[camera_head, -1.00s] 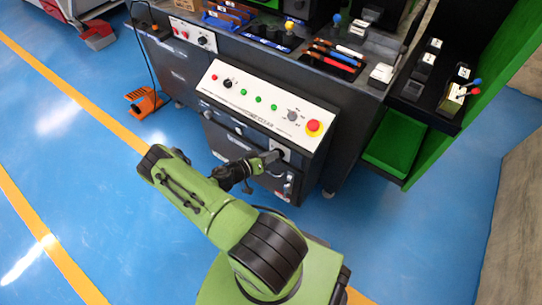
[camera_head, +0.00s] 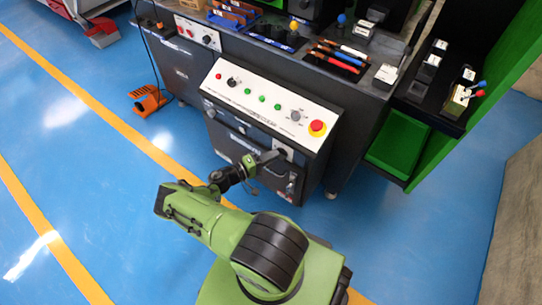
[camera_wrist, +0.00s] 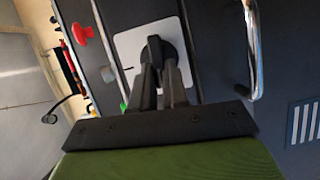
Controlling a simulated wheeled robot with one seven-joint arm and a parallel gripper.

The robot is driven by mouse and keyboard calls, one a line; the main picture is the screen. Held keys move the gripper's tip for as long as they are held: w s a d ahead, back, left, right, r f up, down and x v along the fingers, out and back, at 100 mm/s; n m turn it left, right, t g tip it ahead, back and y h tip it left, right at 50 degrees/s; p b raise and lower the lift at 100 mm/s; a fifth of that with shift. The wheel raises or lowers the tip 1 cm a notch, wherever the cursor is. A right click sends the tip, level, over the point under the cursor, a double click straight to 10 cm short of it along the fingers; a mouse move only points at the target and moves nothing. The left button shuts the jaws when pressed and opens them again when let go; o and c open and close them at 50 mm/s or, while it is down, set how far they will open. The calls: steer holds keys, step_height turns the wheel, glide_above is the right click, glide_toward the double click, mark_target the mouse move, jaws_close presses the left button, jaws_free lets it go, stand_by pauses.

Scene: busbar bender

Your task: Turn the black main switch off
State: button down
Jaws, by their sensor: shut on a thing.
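The black main switch is a rotary knob (camera_wrist: 155,46) on a light grey square plate (camera_wrist: 126,46), set in the dark front of the machine cabinet. In the wrist view my gripper (camera_wrist: 162,74) is shut on the knob, with a finger on each side of its handle. The knob's handle points roughly up in that view, and the fingers hide its lower part. In the head view my gripper (camera_head: 270,157) reaches the plate (camera_head: 284,149) below the sloped panel, and the knob itself is mostly hidden.
A metal handle (camera_wrist: 252,50) stands out right of the switch in the wrist view, and a red knob (camera_wrist: 83,33) is to its left. Above is the control panel (camera_head: 268,98) with a red emergency button (camera_head: 317,127). Blue floor (camera_head: 110,230) is clear at left.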

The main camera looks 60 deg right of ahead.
steer(key=shift+s+f+n+g, duration=0.1)
steer(key=shift+n+g, duration=0.2)
steer(key=shift+n, duration=0.2)
steer(key=c, duration=1.1)
jaws_free()
steer(key=shift+d, duration=0.1)
steer(key=shift+c, duration=0.2)
steer(key=v, duration=1.5)
steer(key=shift+a+f, duration=0.25)
steer(key=shift+a, duration=0.2)
